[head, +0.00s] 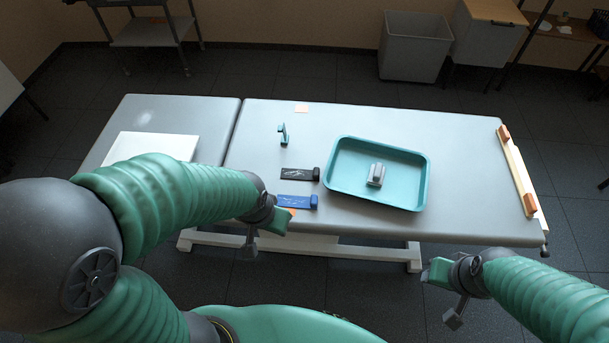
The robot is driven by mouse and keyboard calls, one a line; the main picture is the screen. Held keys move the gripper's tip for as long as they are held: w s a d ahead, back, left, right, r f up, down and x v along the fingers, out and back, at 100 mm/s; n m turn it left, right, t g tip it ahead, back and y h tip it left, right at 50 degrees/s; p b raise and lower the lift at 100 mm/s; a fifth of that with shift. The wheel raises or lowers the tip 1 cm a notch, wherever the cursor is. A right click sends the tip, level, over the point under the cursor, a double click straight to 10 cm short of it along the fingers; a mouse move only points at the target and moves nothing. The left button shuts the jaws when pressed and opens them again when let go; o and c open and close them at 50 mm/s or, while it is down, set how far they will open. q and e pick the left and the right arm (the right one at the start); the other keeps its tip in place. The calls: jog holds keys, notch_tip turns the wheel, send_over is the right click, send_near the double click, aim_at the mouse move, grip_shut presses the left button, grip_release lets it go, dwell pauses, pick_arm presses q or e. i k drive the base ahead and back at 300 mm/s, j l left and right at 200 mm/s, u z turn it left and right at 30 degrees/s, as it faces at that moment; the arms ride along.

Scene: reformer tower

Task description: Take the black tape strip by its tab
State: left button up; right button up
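The black tape strip (298,174) lies flat on the grey padded table, with its dark raised tab (316,174) at the right end. A blue strip (295,201) with its own blue tab lies just in front of it. My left gripper (262,235) is at the table's front edge, in front and to the left of both strips. Its fingers look apart and empty, and it is clear of the black strip. My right gripper (446,293) is off the table's front edge at the right. Its fingers also look apart, with nothing between them.
A teal tray (419,187) holding a grey block (376,175) stands right of the strips. A small teal stand (283,135) is behind them. A white panel (153,147) lies at left. A wooden rail (517,171) is at the right end. An orange patch shows near the blue strip.

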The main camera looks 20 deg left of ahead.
aim_at(287, 173)
jog(key=i+j+u, duration=0.15)
jog(key=j, duration=0.35)
jog(key=i+j+u, duration=0.2)
jog(key=j, duration=0.25)
jog(key=i+j+u, duration=0.15)
jog(key=j, duration=0.3)
jog(key=i+j+u, duration=0.2)
jog(key=i+j, duration=0.1)
jog(key=j, duration=0.1)
